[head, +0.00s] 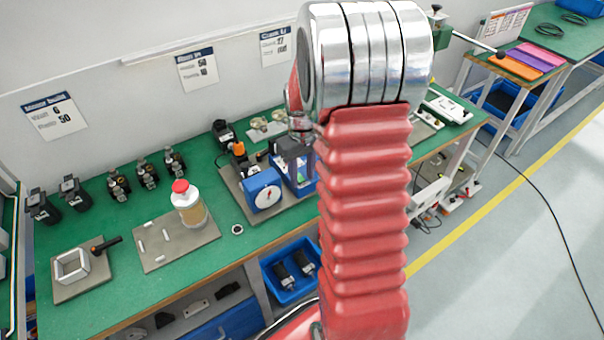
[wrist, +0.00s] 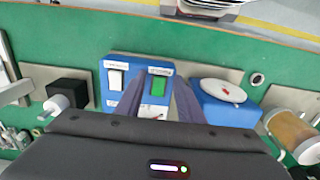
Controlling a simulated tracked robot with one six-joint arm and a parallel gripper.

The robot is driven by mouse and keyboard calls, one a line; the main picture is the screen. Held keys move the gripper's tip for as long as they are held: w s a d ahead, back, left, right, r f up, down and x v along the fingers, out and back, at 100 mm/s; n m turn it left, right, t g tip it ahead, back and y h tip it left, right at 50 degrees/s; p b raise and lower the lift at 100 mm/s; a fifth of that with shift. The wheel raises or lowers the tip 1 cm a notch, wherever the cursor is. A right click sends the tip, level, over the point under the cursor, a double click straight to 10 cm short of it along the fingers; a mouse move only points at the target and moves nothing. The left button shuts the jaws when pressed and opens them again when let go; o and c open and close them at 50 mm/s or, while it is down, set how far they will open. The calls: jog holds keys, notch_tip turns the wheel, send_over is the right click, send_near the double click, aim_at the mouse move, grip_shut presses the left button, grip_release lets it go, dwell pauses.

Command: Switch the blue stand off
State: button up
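The blue stand (wrist: 133,68) is upright in the middle of the wrist view. Its face has a white rocker switch (wrist: 115,80) on the left and a green rocker switch (wrist: 158,83) on the right, with small labels. I cannot tell which way either rocker is tilted. My gripper (wrist: 157,92) is over the stand with its two dark fingers apart and nothing between them but the stand's face. The right finger is close to the green switch; I cannot tell whether they touch. In the head view the stand (head: 300,184) is partly hidden by my gripper and arm.
A blue gauge box (head: 263,191) with a white dial stands close beside the stand. A jar (head: 190,207) with a red lid is farther left on the green bench (head: 110,228). In the wrist view a black block (wrist: 70,92) with a white knob stands left of the stand.

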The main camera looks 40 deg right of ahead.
grip_shut()
dwell(0.4)
jog(key=shift+w, duration=0.1)
jog(key=shift+w+r+g, duration=0.1)
jog(key=shift+w+g, duration=0.1)
jog(key=shift+g, duration=0.55)
jog(key=shift+w+r+g, duration=0.1)
jog(key=shift+w+g, duration=0.05)
jog(key=shift+g, duration=0.6)
grip_release()
